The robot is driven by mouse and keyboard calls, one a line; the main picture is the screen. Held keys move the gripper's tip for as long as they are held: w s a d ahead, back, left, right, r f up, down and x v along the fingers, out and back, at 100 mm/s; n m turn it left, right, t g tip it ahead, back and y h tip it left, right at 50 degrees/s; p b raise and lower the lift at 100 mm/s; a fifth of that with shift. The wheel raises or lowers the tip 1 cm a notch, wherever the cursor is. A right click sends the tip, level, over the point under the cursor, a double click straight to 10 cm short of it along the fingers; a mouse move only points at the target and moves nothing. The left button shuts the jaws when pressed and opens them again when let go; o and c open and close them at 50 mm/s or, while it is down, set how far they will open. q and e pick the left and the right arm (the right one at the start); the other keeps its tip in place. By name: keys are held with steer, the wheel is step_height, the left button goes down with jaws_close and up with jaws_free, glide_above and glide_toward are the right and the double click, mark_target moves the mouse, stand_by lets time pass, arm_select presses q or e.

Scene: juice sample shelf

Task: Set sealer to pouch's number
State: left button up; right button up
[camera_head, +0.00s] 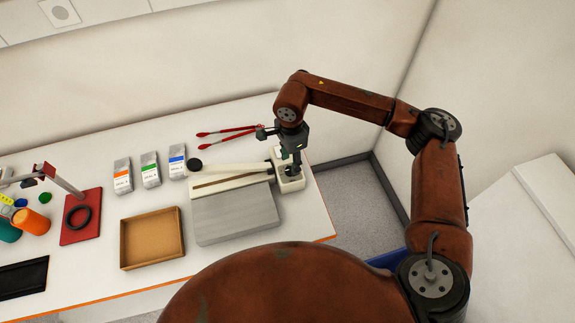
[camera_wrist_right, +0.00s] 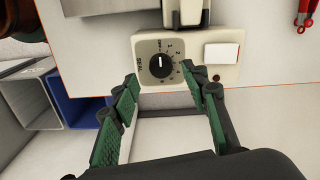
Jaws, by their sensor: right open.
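The sealer (camera_head: 232,180) is a cream bar machine with a long arm, a black knob and a grey plate, on the table. Its control box is at the right end, and the right wrist view shows its black dial (camera_wrist_right: 160,67) with a white pointer line facing up in the picture and small numbers around it. My right gripper (camera_head: 292,165) is over the control box; in its wrist view the green-padded fingers (camera_wrist_right: 160,80) are open, one on each side of the dial, apart from it.
A cardboard tray (camera_head: 152,238) lies in front of the pouches. Red tongs (camera_head: 228,131) lie behind the sealer. A stand on a red base (camera_head: 80,216), an orange cup (camera_head: 31,222) and a black tray (camera_head: 22,278) are at left. The table's right edge is close to the sealer.

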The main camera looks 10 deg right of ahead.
mark_target(290, 170)
step_height(290, 170, down, 2)
steer(key=shift+a+f, duration=0.1)
steer(key=shift+f, duration=0.15)
arm_select(q)
steer(key=shift+s+r, duration=0.15)
steer(key=shift+s, duration=0.4)
arm_select(e)
steer(key=shift+f, duration=0.65)
steer(key=shift+c, duration=0.7)
jaws_close()
arm_select(q)
steer(key=shift+w, duration=0.2)
